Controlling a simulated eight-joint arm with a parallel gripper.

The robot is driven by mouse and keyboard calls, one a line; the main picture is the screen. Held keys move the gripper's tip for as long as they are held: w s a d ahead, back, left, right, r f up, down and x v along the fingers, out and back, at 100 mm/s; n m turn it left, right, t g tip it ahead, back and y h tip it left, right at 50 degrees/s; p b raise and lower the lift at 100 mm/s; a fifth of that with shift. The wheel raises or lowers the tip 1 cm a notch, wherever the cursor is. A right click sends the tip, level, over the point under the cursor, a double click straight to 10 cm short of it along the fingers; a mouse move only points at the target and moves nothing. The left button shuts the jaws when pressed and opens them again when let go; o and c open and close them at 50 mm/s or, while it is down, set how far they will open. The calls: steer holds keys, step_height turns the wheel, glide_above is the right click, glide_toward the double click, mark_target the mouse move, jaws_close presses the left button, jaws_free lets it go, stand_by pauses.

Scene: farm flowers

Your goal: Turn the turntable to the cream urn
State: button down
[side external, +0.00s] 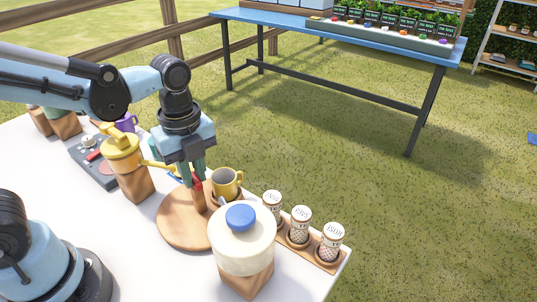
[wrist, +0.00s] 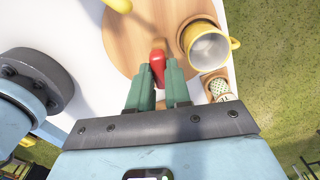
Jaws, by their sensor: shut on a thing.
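The turntable (side external: 178,222) is a round wooden disc on the white table; it also shows in the wrist view (wrist: 135,35). My gripper (side external: 196,180) is over it, its green fingers shut on a red-tipped handle (wrist: 157,62). The handle's wooden part stands at the disc. A yellow mug (side external: 226,182) sits in a wooden holder at the disc's right side, just right of my fingers; the wrist view shows it empty (wrist: 208,50). The cream urn (side external: 241,245), with a blue lid and wooden base, stands in front of the disc and hides part of its edge.
A yellow urn (side external: 122,155) with a spout stands left of the turntable. Three labelled shakers (side external: 300,226) stand in a wooden rack at the right table edge. A grey device (side external: 92,160) and a purple mug (side external: 126,122) are farther left. Grass lies beyond the table.

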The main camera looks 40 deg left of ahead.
steer(key=shift+m, duration=7.5)
steer(key=c, duration=1.1)
jaws_free()
steer(key=shift+o, duration=0.2)
steer(key=shift+r, duration=0.1)
step_height(320, 180, up, 12)
